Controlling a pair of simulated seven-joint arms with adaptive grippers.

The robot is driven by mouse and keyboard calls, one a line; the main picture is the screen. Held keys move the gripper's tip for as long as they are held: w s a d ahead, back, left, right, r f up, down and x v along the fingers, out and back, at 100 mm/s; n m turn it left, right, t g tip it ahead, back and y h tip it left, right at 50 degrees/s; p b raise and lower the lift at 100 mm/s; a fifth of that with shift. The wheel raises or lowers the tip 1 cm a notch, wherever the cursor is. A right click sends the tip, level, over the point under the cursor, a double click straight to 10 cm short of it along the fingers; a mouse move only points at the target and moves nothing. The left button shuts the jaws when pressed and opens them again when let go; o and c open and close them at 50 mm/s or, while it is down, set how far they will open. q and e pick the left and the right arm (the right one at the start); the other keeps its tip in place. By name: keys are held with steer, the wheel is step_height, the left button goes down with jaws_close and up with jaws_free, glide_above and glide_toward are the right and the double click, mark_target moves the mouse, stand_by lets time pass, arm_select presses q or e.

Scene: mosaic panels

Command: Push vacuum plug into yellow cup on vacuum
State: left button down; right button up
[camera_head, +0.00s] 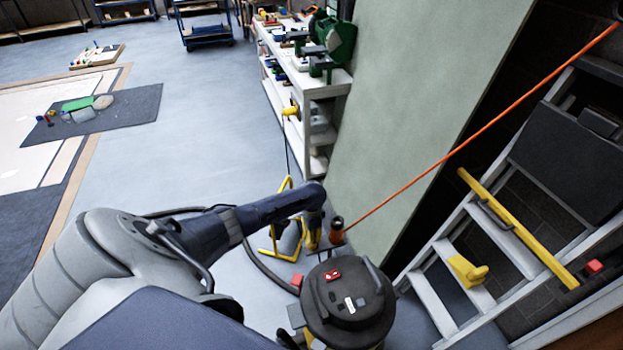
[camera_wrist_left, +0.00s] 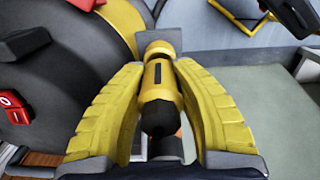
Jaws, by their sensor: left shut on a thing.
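My left gripper (camera_head: 312,240) is beside the back left of the dark vacuum (camera_head: 350,312). In the left wrist view, the gripper (camera_wrist_left: 160,110) has its yellow fingers shut around the yellow and black plug (camera_wrist_left: 158,85). The plug's black end points toward the wrist camera. At its far end is a yellow ring, which looks like the cup (camera_wrist_left: 163,37), against a dark grey bracket. The plug lines up with it, but I cannot tell how deep it sits. The vacuum's round body (camera_wrist_left: 55,60) fills the left of that view. My right gripper is not in view.
A yellow stand (camera_head: 287,235) is left of the gripper. An orange cord (camera_head: 450,152) runs up right from an orange and black piece (camera_head: 337,230). A ladder (camera_head: 480,250) stands on the right, a white shelf (camera_head: 300,90) behind. The floor at left is largely open.

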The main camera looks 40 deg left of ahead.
arm_select(q)
steer(key=shift+f, duration=1.25)
steer(key=c, duration=1.1)
jaws_free()
steer(key=shift+o, duration=0.2)
